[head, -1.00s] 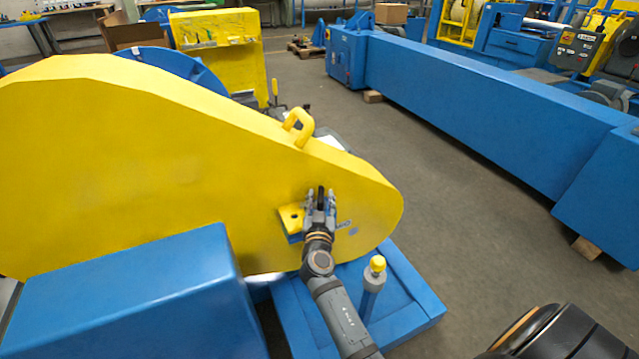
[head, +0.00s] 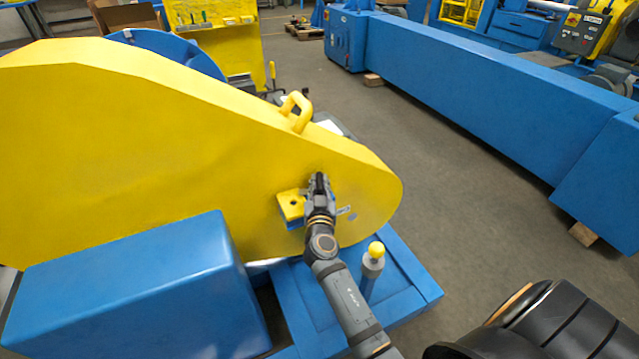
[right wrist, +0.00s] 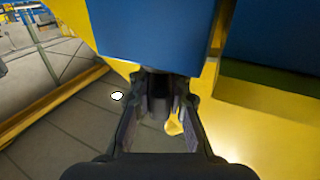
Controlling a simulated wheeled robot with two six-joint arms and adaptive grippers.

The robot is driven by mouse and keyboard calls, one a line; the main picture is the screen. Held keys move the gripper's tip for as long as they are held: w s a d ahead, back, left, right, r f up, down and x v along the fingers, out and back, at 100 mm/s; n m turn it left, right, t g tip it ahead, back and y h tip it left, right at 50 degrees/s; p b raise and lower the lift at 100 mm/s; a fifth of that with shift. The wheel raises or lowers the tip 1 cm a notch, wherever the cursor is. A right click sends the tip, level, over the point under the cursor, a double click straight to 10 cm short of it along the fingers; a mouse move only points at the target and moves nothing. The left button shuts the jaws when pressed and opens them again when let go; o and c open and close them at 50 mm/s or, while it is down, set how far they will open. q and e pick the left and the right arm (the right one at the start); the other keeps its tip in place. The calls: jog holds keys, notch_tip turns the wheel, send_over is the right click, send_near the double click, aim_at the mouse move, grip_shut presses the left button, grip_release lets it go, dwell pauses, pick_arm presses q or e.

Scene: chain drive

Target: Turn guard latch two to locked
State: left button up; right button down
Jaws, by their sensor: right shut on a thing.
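The yellow chain guard (head: 150,150) fills the left and middle of the head view. A dark latch handle (head: 320,177) stands on its front face near the rounded right end. My right gripper (head: 319,188) is shut on this latch handle, which is mostly hidden by the fingers. In the right wrist view, my right gripper (right wrist: 160,115) has a dark part (right wrist: 158,90) between its fingers. I cannot read the latch's position or number. A small label (head: 344,211) sits just right of the gripper. My left gripper is not in view.
A yellow block with a hole (head: 291,203) juts out left of the gripper. A yellow-capped post (head: 374,258) stands on the blue base (head: 415,290) below right. A blue box (head: 130,280) is at lower left. A yellow lifting handle (head: 297,110) tops the guard.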

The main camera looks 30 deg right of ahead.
jog(key=n+t+y+p, duration=0.1)
jog(key=n+y, duration=0.1)
jog(key=y, duration=0.1)
jog(key=n+t+y+p, duration=0.1)
jog(key=n+y, duration=0.1)
jog(key=y, duration=0.2)
jog(key=shift+r+n, duration=0.1)
jog(key=shift+n, duration=0.2)
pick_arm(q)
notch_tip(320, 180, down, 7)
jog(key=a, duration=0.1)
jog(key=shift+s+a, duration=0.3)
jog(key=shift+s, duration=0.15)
pick_arm(e)
jog(key=shift+y, duration=0.3)
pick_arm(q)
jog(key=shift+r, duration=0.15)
pick_arm(e)
jog(key=c, duration=1.3)
grip_release()
jog(key=s, duration=1.2)
jog(key=shift+a, duration=0.25)
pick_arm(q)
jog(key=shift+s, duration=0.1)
